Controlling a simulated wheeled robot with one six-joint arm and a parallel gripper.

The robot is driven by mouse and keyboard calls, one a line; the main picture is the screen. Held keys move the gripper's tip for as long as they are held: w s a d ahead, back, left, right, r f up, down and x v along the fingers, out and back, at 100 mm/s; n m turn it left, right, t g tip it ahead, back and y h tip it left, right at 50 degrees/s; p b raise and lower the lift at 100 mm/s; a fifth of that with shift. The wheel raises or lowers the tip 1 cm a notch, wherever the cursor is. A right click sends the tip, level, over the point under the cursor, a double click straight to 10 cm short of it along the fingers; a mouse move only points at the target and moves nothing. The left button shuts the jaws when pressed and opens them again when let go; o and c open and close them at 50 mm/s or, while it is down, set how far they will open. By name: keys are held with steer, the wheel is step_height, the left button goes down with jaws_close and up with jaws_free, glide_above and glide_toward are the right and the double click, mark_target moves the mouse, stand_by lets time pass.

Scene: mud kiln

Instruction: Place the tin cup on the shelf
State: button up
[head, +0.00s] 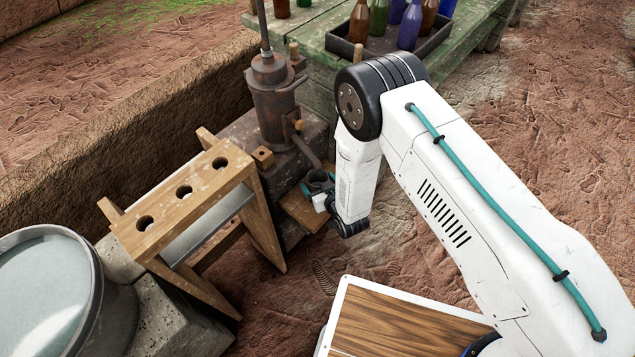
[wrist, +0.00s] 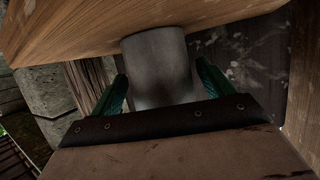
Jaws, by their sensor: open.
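The tin cup (head: 319,179) is a small grey cup, mouth up, over a small wooden shelf board (head: 299,211) beside the pump. In the wrist view the cup (wrist: 158,58) is a plain grey cylinder, and one end meets the edge of a wooden board (wrist: 90,28). My gripper (head: 323,192) is at the cup. In the wrist view its teal fingers (wrist: 163,88) are open, one on each side of the cup, with a gap visible at the left finger. The cup's underside is hidden in the head view.
A rusty pump (head: 274,100) stands behind the cup. A wooden rack with three holes (head: 183,192) is at left, near a metal drum (head: 48,290). A green table (head: 320,50) holds a bottle tray (head: 432,45). Bare ground lies at right.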

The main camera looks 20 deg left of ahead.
steer(key=v, duration=1.1)
steer(key=shift+r, duration=0.1)
